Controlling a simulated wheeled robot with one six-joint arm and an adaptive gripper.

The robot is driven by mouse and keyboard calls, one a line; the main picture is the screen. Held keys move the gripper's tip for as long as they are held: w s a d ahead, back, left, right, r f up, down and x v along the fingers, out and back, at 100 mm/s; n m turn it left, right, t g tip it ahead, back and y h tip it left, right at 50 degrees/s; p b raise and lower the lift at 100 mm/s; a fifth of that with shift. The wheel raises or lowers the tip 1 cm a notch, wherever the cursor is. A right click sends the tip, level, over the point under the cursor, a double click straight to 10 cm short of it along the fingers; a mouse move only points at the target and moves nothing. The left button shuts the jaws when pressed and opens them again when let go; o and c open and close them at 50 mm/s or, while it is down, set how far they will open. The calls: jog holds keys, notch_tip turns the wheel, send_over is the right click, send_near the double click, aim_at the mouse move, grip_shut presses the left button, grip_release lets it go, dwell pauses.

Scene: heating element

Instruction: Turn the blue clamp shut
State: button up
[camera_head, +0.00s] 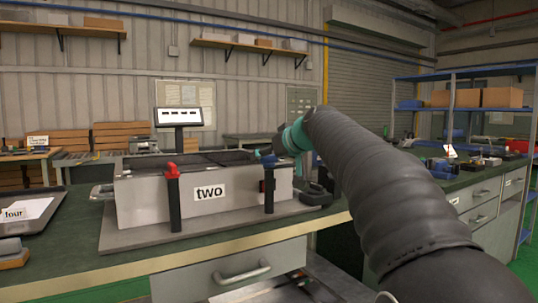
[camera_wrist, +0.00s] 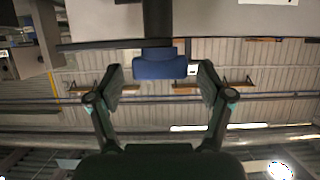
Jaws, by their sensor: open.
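The blue clamp (camera_head: 268,159) sits atop a black post (camera_head: 269,191) at the right front of a grey box (camera_head: 144,203) labelled "two". In the wrist view, which looks upside down, the blue clamp (camera_wrist: 160,66) shows as a blue block at the end of the dark post. My gripper (camera_wrist: 161,78) is open, with one finger on each side of the blue clamp and visible gaps between. In the head view my gripper (camera_head: 277,146) is at the blue clamp, small and partly hidden by my arm.
A red clamp (camera_head: 170,169) stands on another black post at the box's left. The box rests on a grey plate (camera_head: 150,240) on a green workbench (camera_head: 75,260). A small display (camera_head: 179,117) stands behind it. A black clamp-like object (camera_head: 315,195) lies right of the box.

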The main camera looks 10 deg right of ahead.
jog(key=shift+w+a+f, duration=0.1)
jog(key=shift+w+f, duration=0.05)
jog(key=shift+w, duration=0.2)
jog(key=shift+c, duration=0.2)
grip_shut()
